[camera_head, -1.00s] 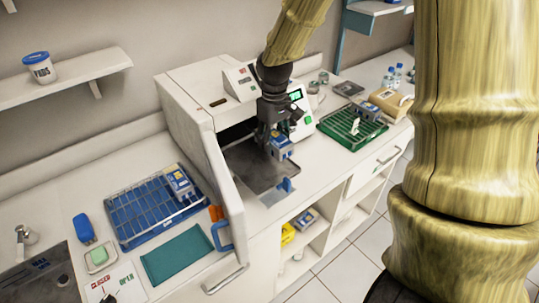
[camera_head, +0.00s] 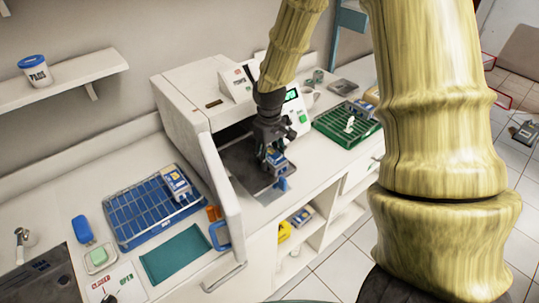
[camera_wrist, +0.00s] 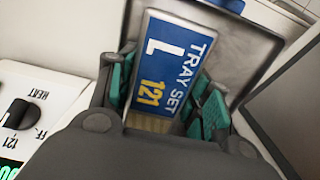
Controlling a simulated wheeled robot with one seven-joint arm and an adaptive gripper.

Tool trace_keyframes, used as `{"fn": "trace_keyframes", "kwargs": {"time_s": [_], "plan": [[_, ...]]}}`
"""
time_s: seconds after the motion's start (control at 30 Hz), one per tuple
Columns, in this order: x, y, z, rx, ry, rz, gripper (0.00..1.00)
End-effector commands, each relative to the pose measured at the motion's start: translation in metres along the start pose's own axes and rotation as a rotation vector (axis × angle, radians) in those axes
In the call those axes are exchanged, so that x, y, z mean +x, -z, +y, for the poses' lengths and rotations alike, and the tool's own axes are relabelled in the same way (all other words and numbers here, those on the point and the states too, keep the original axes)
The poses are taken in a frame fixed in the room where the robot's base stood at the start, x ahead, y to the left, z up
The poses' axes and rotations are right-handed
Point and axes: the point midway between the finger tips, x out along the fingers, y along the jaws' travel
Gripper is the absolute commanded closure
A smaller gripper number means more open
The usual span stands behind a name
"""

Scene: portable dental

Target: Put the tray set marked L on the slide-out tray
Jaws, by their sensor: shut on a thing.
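The tray set marked L (camera_wrist: 168,60) is a block with a blue and white label reading TRAY SET L 121. My gripper (camera_head: 270,151) is shut on it, with teal pads at both sides of the block in the wrist view. The tray set also shows in the head view (camera_head: 277,165), low over the slide-out tray (camera_head: 243,166). This grey metal tray sticks out of the white machine's open front, with a blue handle at its front edge. Its bare surface also shows in the wrist view (camera_wrist: 240,40). I cannot tell whether the block touches it.
The white machine's open door (camera_head: 222,190) stands left of the tray. A blue wire rack (camera_head: 140,220) bears another tray set (camera_head: 176,183). A green rack (camera_head: 336,126) lies to the right. Another block (camera_head: 302,217) sits on the shelf below the counter.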

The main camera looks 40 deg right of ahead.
Motion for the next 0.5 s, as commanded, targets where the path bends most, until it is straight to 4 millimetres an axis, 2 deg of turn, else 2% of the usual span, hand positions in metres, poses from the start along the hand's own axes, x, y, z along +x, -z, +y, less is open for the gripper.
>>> {"fn": "trace_keyframes", "kwargs": {"time_s": [0.23, 0.27, 0.3, 0.37, 0.5], "plan": [[0.0028, 0.0001, 0.0, 0.0, 0.0, 0.0, 0.83], [0.0023, 0.0, 0.0, 0.0, 0.0, 0.0, 0.46], [0.0022, 0.0, 0.0, 0.0, 0.0, 0.0, 0.39], [0.0022, 0.0, 0.0, 0.0, 0.0, 0.0, 0.3], [0.0021, 0.0001, 0.0002, 0.0, 0.0, 0.0, 0.3]]}}
